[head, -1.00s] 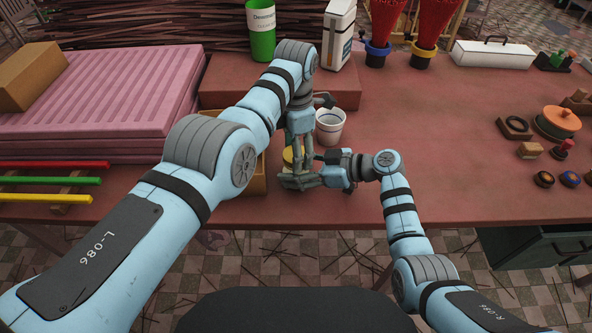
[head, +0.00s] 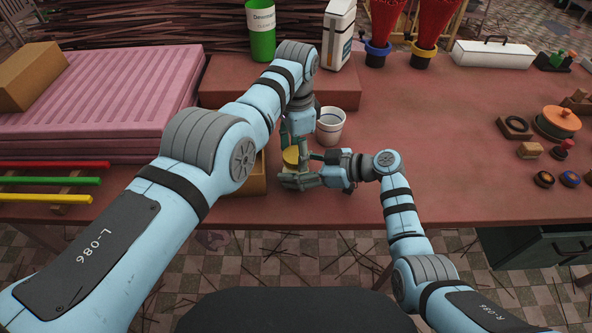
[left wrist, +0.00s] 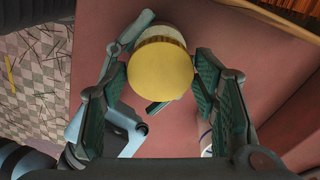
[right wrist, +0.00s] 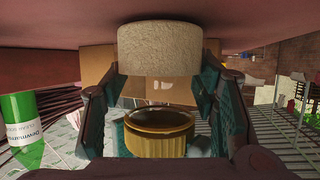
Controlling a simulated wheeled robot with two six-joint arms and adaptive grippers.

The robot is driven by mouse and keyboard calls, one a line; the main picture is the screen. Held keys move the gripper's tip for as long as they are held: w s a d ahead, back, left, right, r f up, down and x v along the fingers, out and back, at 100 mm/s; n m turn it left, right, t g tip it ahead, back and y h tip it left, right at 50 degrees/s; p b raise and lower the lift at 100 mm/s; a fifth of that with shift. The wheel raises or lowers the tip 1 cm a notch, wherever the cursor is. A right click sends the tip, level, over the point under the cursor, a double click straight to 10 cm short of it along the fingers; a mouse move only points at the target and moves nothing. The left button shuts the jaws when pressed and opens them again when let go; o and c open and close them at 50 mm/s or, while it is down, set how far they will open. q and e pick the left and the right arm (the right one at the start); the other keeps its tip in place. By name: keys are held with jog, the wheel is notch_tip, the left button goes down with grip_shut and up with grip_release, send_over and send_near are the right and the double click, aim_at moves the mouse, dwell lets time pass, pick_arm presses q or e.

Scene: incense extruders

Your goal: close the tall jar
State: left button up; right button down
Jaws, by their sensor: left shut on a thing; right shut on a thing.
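The yellow lid (left wrist: 160,70) is a round disc between the fingers of my left gripper (left wrist: 160,80), which is shut on it. In the head view the lid (head: 291,156) shows just below that gripper. The tall jar is cream-coloured (right wrist: 160,50). My right gripper (right wrist: 160,85) is shut on it from the side. In the head view the right gripper (head: 301,180) and left fingers mostly hide the jar.
A white cup (head: 330,127) stands close to the right of my left gripper. A wooden box (head: 257,178) is close on the left. A green container (head: 260,35) and a white carton (head: 339,35) stand behind.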

pick_arm(q)
jog(key=m, duration=0.5)
pick_arm(e)
jog(key=shift+f, duration=0.15)
pick_arm(q)
jog(key=m, duration=0.4)
jog(key=shift+m, duration=0.3)
jog(key=m, duration=0.8)
jog(key=o, duration=1.3)
jog(key=shift+r, duration=2.2)
